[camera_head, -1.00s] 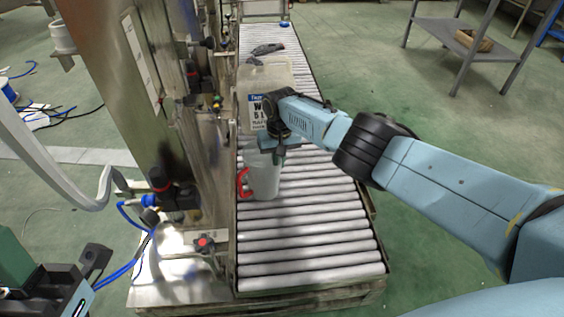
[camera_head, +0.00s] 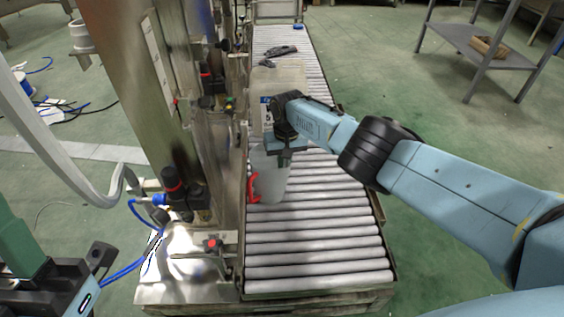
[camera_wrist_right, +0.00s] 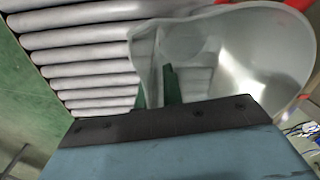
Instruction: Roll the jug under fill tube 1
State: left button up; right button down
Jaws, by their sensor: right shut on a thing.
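A translucent jug with a red handle (camera_head: 268,186) stands on the roller conveyor (camera_head: 320,248), close to its left edge. My right gripper (camera_head: 284,158) is above it and shut on its wall near the rim. In the right wrist view the green fingers (camera_wrist_right: 168,88) pinch the wall of the jug (camera_wrist_right: 265,50), and the open mouth faces the camera. A larger pale container with a blue and white label (camera_head: 290,78) stands just behind, partly hidden by my arm. My left gripper (camera_head: 85,280) is at the lower left; its fingers are unclear. No tube numbered 1 is legible.
A steel filling machine (camera_head: 125,85) with red-capped black fittings lines the conveyor's left side. A thick pale hose (camera_head: 45,150) curves beside it. A dark tool (camera_head: 281,51) lies on the rollers farther back. The near rollers are clear. A grey shelf (camera_head: 465,42) stands right.

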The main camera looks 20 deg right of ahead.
jog(key=shift+w+d, duration=0.1)
dwell(0.3)
jog(key=c, duration=1.5)
grip_release()
